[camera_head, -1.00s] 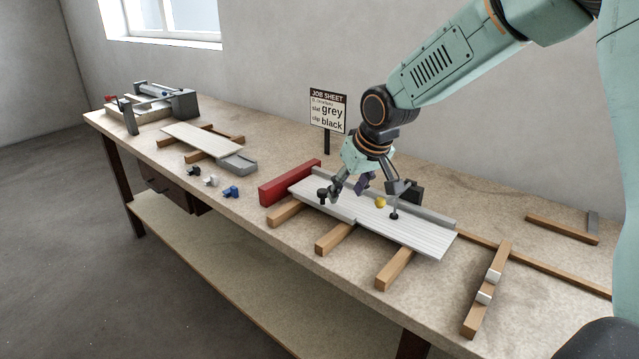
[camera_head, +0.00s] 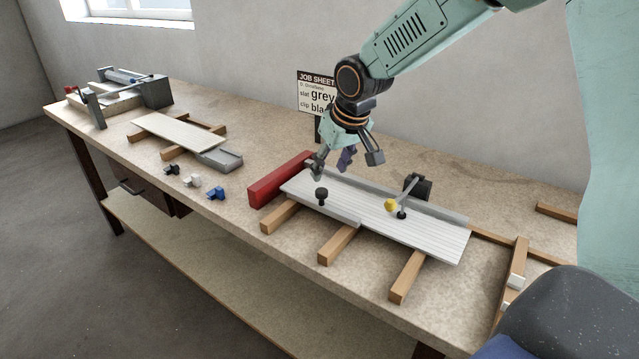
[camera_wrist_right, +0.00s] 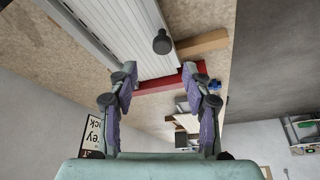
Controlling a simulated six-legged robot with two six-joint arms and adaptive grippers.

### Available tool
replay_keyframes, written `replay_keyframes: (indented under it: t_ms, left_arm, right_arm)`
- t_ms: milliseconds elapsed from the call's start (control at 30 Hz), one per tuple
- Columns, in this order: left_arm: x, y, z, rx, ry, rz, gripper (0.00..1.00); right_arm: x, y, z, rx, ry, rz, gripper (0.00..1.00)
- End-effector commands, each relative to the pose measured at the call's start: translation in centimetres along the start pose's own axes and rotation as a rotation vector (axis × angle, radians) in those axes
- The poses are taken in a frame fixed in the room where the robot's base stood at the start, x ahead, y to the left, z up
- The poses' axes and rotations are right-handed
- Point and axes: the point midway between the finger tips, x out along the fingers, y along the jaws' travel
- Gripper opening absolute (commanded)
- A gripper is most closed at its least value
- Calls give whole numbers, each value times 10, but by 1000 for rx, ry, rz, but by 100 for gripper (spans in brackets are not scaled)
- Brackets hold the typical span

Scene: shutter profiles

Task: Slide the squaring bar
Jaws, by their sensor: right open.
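The red bar (camera_head: 280,180) stands across the left end of the pale grey slats (camera_head: 430,235); I cannot tell whether it is the squaring bar. The slats lie on wooden bearers. A black knob (camera_head: 321,194) stands on them near the red bar. A yellow ball (camera_head: 390,205) is on a lever from a dark block (camera_head: 420,187) behind the slats. My right gripper (camera_head: 345,165) is open and empty above the slats' left end, near the red bar. The right wrist view shows its open fingers (camera_wrist_right: 160,74), with the red bar (camera_wrist_right: 160,84) beyond them. My left gripper is out of view.
A grey rail (camera_head: 440,211) runs along the slats' back edge. The job sheet (camera_head: 315,92) stands behind my gripper. Black, white and blue clips (camera_head: 216,193) lie left of the red bar. Another panel (camera_head: 170,133) and a grey fixture (camera_head: 155,91) are farther left.

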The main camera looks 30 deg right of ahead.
Motion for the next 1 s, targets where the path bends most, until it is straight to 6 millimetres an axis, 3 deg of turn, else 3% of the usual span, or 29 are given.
replay_keyframes:
  t_ms: [533, 900, 1000]
  left_arm:
    - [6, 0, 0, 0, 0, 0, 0]
    - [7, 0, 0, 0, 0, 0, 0]
    - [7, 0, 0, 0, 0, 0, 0]
  right_arm:
    - [69, 2, 4, 0, -1, 1, 49]
    - [76, 2, 1, 0, 0, 0, 49]
    - [77, 2, 1, 0, 0, 0, 42]
